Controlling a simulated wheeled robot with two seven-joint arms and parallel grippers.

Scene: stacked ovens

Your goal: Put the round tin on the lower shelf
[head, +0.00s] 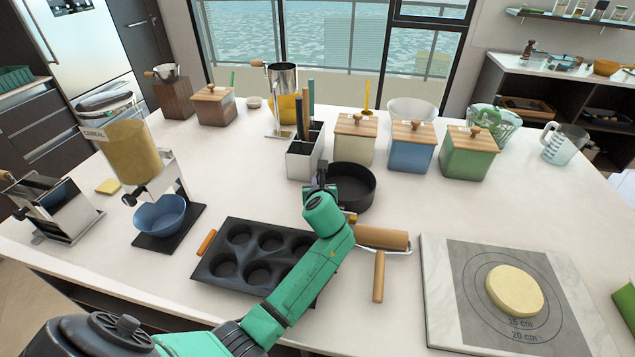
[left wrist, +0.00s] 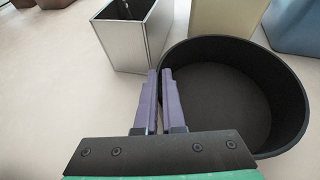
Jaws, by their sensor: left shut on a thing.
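The round tin (head: 362,190) is a dark, deep, empty round pan on the white counter. My left gripper (head: 321,184) reaches over the counter to the tin's left side. In the left wrist view its purple fingers (left wrist: 159,88) are close together at the near left rim of the tin (left wrist: 240,95), shut on its wall. My green forearm hides part of the muffin tray. No oven or lower shelf shows in these views. My right gripper is not in view.
The utensil box (head: 304,152) and lidded canisters (head: 411,147) stand close behind the tin. A muffin tray (head: 229,276) lies below my left arm, and a rolling pin (head: 382,238) lies in front. A board with dough (head: 514,290) is at right. Counter right of the tin is clear.

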